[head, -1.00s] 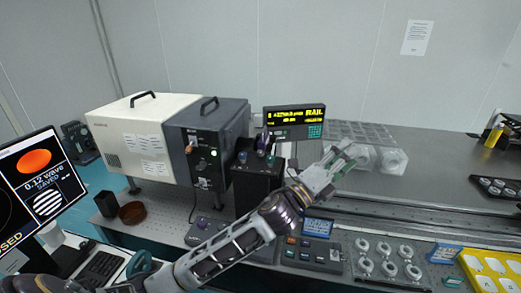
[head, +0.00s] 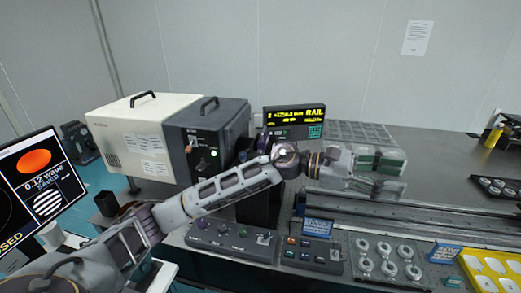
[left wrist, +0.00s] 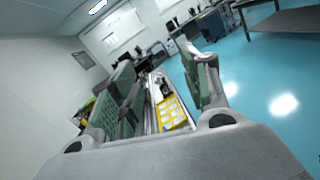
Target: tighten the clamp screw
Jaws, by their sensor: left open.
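I cannot make out the clamp screw in either view. My left gripper (head: 393,173) is open and reaches right above the optical table, near the long dark rail (head: 435,219). It looks empty. Its two green-padded fingers stand apart in the left wrist view (left wrist: 163,88), with the table's length between them. My left forearm hides most of the dark block beside the grey instrument. My right gripper is not in view.
A rail display (head: 294,116) stands behind my arm. Control boxes (head: 312,252), a tray of round parts (head: 386,258) and a yellow tray (head: 488,272) line the front. The yellow tray also shows in the left wrist view (left wrist: 172,112).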

